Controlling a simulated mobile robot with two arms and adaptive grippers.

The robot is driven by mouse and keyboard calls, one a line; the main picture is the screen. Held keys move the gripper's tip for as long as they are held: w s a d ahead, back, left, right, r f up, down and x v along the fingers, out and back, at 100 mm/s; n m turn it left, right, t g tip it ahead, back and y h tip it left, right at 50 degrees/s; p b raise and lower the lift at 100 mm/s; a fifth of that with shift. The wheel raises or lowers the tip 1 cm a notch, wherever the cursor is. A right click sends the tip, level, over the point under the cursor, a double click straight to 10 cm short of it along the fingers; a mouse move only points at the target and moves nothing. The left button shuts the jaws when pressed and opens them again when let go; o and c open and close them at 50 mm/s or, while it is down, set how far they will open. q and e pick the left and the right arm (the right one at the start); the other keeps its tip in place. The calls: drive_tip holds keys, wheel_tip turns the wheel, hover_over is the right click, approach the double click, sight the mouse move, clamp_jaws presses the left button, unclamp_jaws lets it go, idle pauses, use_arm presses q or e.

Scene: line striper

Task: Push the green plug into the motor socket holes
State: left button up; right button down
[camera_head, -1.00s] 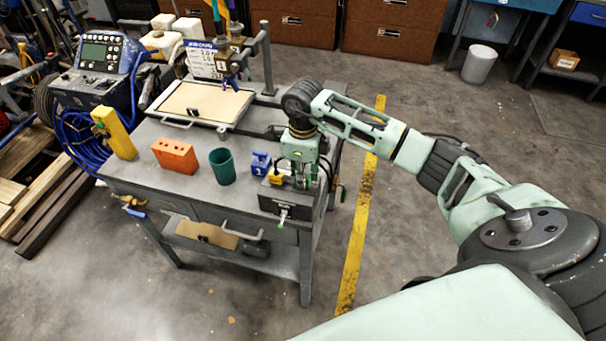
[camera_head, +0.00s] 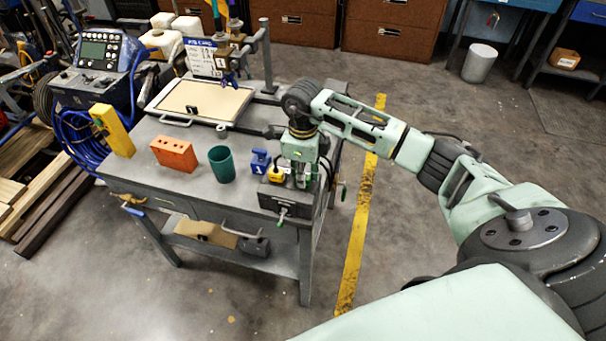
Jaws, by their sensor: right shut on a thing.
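My right gripper (camera_head: 301,178) points down at the front right corner of the grey workbench (camera_head: 205,192). It is shut, just above a dark box (camera_head: 290,198) at that corner. The held thing is small and mostly hidden between the fingers; I take it to be the green plug. A small green piece (camera_head: 282,214) shows low on the front of the dark box; I cannot tell what it belongs to. The motor socket holes cannot be made out. My left gripper is not in view.
A blue block marked 1 (camera_head: 260,162) and a yellow piece (camera_head: 275,174) stand close left of my gripper. Farther left are a green cup (camera_head: 222,164), an orange brick (camera_head: 174,154) and a yellow block (camera_head: 113,131). A framed board (camera_head: 203,100) lies behind.

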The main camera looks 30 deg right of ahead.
drive_tip(key=shift+s+f, duration=0.1)
drive_tip(key=shift+f, duration=0.1)
drive_tip(key=c, duration=1.6)
unclamp_jaws()
drive_tip(key=shift+o, duration=0.7)
drive_tip(key=shift+o, duration=1)
drive_tip(key=shift+r+p, duration=2)
drive_tip(key=shift+r, duration=1.5)
